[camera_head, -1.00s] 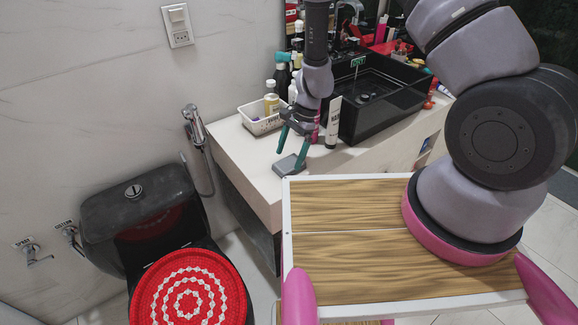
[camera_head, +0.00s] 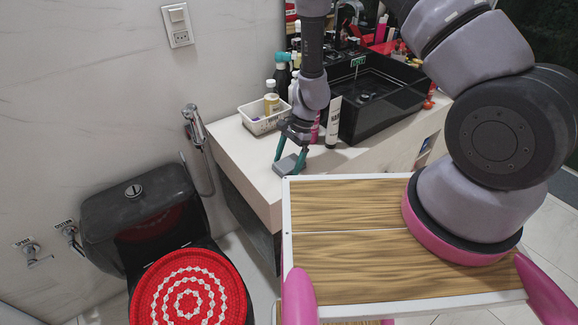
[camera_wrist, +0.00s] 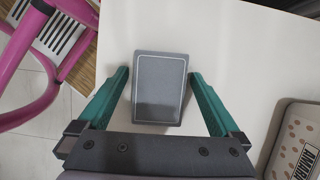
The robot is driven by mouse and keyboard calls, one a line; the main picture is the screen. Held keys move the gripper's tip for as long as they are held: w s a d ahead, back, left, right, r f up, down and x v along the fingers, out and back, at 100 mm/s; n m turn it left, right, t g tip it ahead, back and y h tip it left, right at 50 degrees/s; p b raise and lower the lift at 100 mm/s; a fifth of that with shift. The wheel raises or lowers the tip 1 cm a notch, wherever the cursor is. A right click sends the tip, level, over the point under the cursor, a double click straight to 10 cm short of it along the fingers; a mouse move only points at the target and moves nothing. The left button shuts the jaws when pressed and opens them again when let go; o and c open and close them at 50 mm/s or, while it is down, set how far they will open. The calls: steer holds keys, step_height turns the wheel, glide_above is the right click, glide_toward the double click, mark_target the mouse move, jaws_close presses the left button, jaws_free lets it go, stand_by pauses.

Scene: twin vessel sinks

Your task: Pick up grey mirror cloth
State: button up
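The grey mirror cloth (camera_wrist: 159,88) is a folded-looking grey rectangle with a pale border line, lying on the white counter. In the head view the cloth (camera_head: 287,165) is near the counter's front edge, partly behind my fingers. My gripper (camera_wrist: 160,82) is open, with one teal finger on each side of the cloth and a gap visible on both sides. In the head view my gripper (camera_head: 289,160) points down at the cloth. I cannot tell the exact height of the fingertips above the counter.
A white basket (camera_head: 262,120) with bottles stands behind my gripper on the counter (camera_head: 243,155). A white tube (camera_head: 333,122) and a black vessel sink (camera_head: 385,100) are to the right. A black toilet with a red cover (camera_head: 188,290) is at lower left.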

mark_target(287, 164)
steer(key=c, duration=1)
step_height(287, 164, up, 10)
steer(key=shift+r, duration=0.25)
